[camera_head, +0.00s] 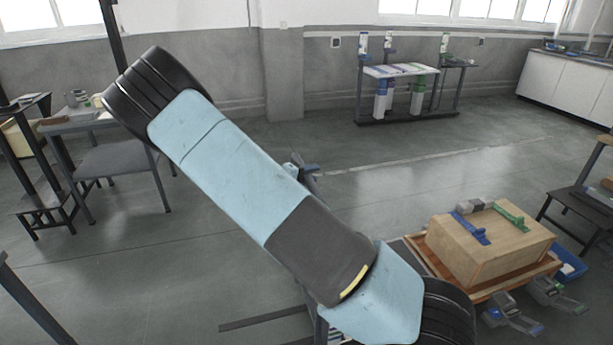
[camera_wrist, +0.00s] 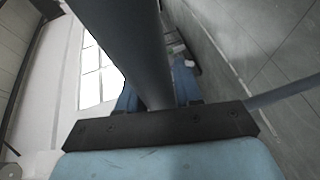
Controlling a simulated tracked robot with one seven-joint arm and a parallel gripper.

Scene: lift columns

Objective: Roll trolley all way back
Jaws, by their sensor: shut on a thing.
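My gripper (camera_wrist: 157,95) is shut on a thick dark grey bar (camera_wrist: 143,35) in the wrist view, with a blue finger on each side of it. In the head view my light-blue arm crosses the middle and hides most of the gripper and the bar. A wooden box (camera_head: 475,258) with blue and green handles on top sits on a low wood-edged platform (camera_head: 490,291) at the lower right. This may be the trolley, but its wheels are not clearly seen. I cannot tell whether the held bar belongs to it.
A rack with upright blue and green columns (camera_head: 417,98) stands at the back. A grey table (camera_head: 110,158) is at the left and a dark bench (camera_head: 585,207) at the right. Grey clamp-like parts (camera_head: 512,314) lie beside the platform. The floor (camera_head: 400,180) behind is clear.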

